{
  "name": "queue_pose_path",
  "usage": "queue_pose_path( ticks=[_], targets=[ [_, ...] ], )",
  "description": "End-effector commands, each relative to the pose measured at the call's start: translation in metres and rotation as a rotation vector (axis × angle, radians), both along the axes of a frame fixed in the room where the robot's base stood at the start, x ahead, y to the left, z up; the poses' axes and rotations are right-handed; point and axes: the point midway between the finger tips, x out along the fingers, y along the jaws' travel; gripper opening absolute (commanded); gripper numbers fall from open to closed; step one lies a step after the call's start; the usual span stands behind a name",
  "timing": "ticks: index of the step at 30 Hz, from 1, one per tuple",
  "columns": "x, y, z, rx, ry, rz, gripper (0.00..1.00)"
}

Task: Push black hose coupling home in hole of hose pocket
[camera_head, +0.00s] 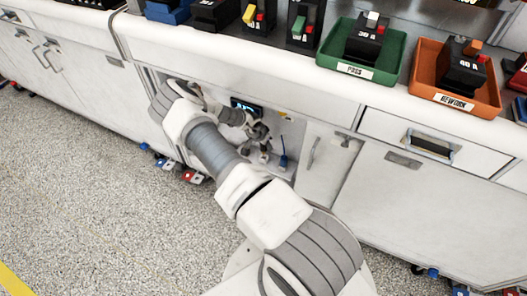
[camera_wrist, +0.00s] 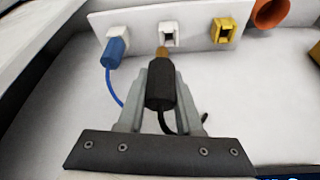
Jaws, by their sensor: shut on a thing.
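The black hose coupling (camera_wrist: 160,88) has a brass tip and a black hose trailing below it. My gripper (camera_wrist: 161,78) is shut on it, with one grey finger on each side. A blue coupling (camera_wrist: 116,50) sits in the left socket. In the head view my gripper (camera_head: 262,137) is inside the open bay, and the black coupling is too small to make out.
The yellow socket (camera_wrist: 223,32) is empty. An orange round opening (camera_wrist: 271,12) is at its right, and a yellow part (camera_wrist: 315,54) at the right edge. A blue hose (camera_wrist: 110,86) hangs left of my fingers. An open cabinet door (camera_head: 322,165) stands right of the bay.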

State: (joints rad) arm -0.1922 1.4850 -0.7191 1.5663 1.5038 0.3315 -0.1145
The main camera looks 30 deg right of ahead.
Motion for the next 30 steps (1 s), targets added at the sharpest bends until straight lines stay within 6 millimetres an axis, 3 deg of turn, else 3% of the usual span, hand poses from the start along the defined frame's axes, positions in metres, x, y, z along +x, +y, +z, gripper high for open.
queue_pose_path(
  ticks=[12,30],
  targets=[
    [0.018,-0.019,0.015,-0.001,0.0,-0.073,0.0],
    [0.023,-0.023,0.018,-0.003,-0.007,-0.078,0.0]
  ],
)
